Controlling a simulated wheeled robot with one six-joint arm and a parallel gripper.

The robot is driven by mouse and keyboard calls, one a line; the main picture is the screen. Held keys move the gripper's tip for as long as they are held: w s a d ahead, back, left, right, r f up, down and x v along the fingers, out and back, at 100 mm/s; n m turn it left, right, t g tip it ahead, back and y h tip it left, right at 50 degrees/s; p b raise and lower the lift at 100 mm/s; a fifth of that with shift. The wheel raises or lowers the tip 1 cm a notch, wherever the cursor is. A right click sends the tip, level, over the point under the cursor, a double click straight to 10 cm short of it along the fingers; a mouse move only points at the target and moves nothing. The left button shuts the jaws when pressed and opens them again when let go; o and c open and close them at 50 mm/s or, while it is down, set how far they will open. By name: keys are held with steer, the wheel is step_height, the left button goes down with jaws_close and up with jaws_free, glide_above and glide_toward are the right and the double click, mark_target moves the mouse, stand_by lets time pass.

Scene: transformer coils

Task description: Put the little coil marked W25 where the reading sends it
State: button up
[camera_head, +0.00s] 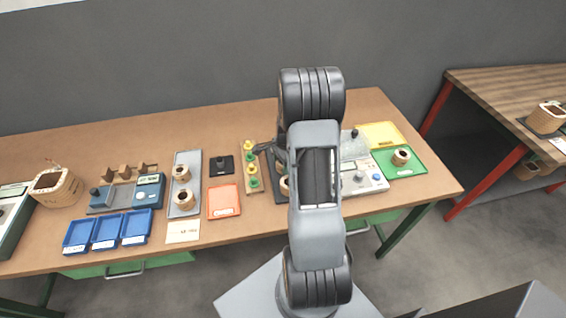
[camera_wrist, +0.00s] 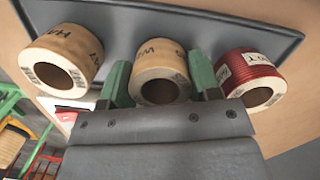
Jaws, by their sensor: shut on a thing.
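My gripper (camera_wrist: 160,78) has its two green fingers on either side of the middle tan coil (camera_wrist: 160,85) and is shut on it. Writing on this coil starts with "W"; the rest is hard to read. The coil is in line with two others at the dark grey tray (camera_wrist: 215,22); I cannot tell whether it is lifted. To its left is a tan coil (camera_wrist: 62,58) with black writing, to its right a red-wound coil (camera_wrist: 250,78) with white labels. In the head view my arm hides the gripper and most of the dark tray (camera_head: 279,196).
A meter with knobs (camera_head: 367,182) stands right of my arm, beside a yellow tray (camera_head: 380,131) and a green tray (camera_head: 420,169) holding a coil. Left are an orange tray (camera_head: 223,202), a grey tray (camera_head: 187,160) with coils, blue bins (camera_head: 107,232) and a blue device (camera_head: 150,190).

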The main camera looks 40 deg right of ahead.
steer(key=shift+f, duration=0.1)
steer(key=shift+f, duration=0.15)
steer(key=o, duration=1)
steer(key=shift+o, duration=0.2)
step_height(320, 180, up, 12)
steer(key=d, duration=0.1)
steer(key=s+a+r+n+t+h, duration=0.1)
steer(key=a+r+n, duration=0.2)
steer(key=a+n, duration=0.15)
steer(key=s+a+r+n, duration=0.2)
steer(key=a+r+n, duration=0.1)
steer(key=a, duration=0.3)
steer(key=s+a+r+n+t, duration=0.2)
steer(key=s+a+n, duration=0.7)
steer(key=a+n, duration=0.2)
steer(key=shift+s+r+n+t+b, duration=0.2)
steer(key=shift+n+t+b, duration=0.1)
steer(key=shift+n, duration=0.35)
